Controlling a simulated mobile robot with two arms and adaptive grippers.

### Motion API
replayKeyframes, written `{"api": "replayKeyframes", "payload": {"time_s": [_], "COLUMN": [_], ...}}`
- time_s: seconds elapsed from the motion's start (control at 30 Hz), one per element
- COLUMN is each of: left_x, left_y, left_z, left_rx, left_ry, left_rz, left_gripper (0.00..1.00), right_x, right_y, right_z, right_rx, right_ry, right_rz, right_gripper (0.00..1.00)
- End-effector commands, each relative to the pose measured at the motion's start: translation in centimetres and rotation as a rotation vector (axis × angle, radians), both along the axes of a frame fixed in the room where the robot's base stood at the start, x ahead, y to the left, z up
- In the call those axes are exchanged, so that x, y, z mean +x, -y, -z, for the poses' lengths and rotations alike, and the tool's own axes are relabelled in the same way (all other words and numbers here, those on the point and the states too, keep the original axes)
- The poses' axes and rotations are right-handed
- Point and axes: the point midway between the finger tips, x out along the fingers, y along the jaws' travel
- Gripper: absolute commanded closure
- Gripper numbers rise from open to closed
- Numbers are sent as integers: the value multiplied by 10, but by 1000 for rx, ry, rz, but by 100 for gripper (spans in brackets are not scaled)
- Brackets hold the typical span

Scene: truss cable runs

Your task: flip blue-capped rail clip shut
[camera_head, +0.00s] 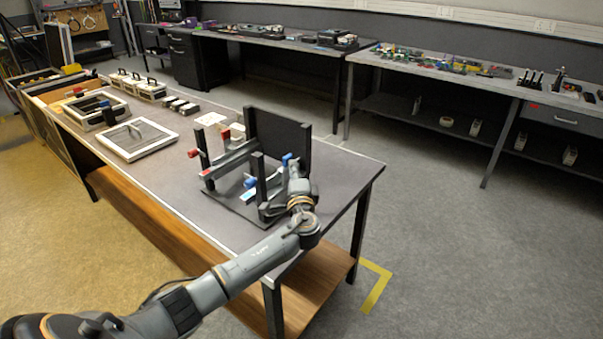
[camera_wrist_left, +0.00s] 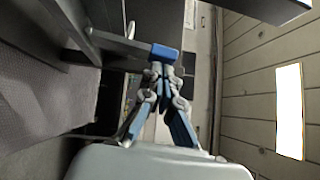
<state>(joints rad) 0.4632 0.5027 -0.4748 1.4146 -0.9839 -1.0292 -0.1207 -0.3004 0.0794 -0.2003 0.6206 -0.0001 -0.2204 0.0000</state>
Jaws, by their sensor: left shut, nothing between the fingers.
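The blue-capped rail clip shows in the left wrist view as a grey lever (camera_wrist_left: 118,42) with a blue cap (camera_wrist_left: 165,53) on its end. The lever stands out from a dark rail, and whether the clip is open cannot be told. My left gripper (camera_wrist_left: 160,70) is shut and empty, its fingertips right at the cap; contact is unclear. In the head view my left gripper (camera_head: 291,170) is at the right side of the black fixture, with a blue patch (camera_head: 287,158), probably the cap, at its tips. A second blue piece (camera_head: 250,183) sits lower on the fixture. My right gripper is not in view.
The fixture has a black base plate (camera_head: 232,206), a tall black panel (camera_head: 279,139) and upright posts (camera_head: 203,147). Red knobs (camera_head: 193,153) stand at its left.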

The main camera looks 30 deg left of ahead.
Motion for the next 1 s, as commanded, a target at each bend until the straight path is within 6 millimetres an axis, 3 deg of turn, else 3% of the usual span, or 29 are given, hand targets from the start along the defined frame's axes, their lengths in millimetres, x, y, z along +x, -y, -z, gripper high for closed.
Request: {"api": "replayKeyframes", "payload": {"time_s": [0.37,0.6,1.0], "left_x": [0,2,1], "left_y": [-3,-20,-26], "left_z": [-1,-9,-8], "left_rx": [-3,-124,-135], "left_ry": [0,-10,-6], "left_rz": [0,-1,-8], "left_gripper": [100,100,100], "right_x": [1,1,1], "right_y": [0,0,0], "right_z": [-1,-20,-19], "right_rx": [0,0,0], "right_ry": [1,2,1], "right_rz": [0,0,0], "right_gripper": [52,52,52]}}
